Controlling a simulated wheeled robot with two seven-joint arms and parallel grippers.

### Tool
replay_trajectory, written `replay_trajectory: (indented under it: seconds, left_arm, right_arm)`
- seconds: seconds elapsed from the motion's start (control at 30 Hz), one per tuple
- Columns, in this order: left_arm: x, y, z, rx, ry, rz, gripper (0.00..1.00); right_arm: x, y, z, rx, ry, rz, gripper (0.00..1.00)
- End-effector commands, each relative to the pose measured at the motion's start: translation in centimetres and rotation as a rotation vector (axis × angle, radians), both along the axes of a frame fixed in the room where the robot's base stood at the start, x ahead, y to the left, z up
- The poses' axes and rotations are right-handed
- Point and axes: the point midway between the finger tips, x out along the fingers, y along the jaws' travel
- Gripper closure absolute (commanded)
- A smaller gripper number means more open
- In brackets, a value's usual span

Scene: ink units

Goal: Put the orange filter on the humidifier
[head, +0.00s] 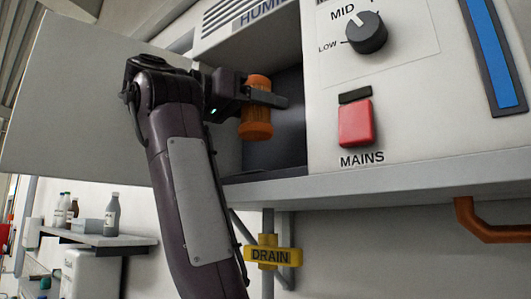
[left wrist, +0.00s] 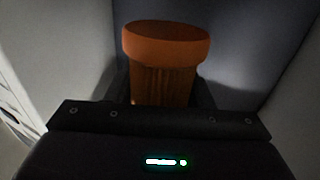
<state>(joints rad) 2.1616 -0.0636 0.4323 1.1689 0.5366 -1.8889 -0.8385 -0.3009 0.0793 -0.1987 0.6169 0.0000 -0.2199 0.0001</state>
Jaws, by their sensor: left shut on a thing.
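The orange filter (head: 256,122) is a ribbed cylinder with a wider smooth cap at the top. My left gripper (head: 262,98) is shut on it and holds it upright at the mouth of the open compartment (head: 289,142) of the humidifier (head: 415,95). In the left wrist view the filter (left wrist: 165,75) stands between the fingers, with dark compartment walls behind it. Its lower end is hidden there by the gripper body. I cannot tell whether the filter touches anything inside. My right gripper is not in view.
The open door panel (head: 75,95) stands left of the compartment, behind my left arm. The humidifier front has a dial (head: 367,33) and a red MAINS switch (head: 356,123). Below are a yellow DRAIN handle (head: 273,256) and an orange pipe (head: 485,225). Bottles stand on a shelf (head: 100,238).

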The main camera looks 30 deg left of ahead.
Motion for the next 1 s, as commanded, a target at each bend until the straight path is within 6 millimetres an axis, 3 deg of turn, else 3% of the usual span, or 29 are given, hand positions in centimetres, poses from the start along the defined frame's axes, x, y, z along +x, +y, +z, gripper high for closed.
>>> replay_trajectory:
  seconds: [0.1,0.17,0.27,0.5,0.63,0.87,0.9,1.0]
  left_arm:
    - [0.2,-0.1,-1.7,0.001,0.003,0.0,0.79]
    - [0.2,-0.1,-2.1,0.001,0.003,0.0,0.79]
    - [0.2,-0.1,-2.9,0.0,0.003,0.0,0.79]
    - [0.2,-0.1,-5.7,0.0,0.002,0.0,0.79]
    - [0.1,-0.1,-6.1,0.002,0.001,-0.001,0.79]
    - [0.1,-0.1,-6.3,0.002,0.001,-0.001,0.79]
    - [0.1,-0.1,-6.2,0.002,0.001,-0.001,0.5]
    - [0.1,-0.1,-6.2,0.002,0.001,-0.001,0.37]
  right_arm:
    - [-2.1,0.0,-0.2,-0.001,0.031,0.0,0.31]
    - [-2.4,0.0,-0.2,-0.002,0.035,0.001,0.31]
    - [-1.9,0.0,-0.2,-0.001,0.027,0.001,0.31]
    - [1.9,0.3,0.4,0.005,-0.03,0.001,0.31]
    - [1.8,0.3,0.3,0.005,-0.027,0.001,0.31]
    - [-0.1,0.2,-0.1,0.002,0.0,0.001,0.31]
    - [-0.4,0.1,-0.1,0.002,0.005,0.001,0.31]
    - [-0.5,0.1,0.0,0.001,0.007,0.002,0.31]
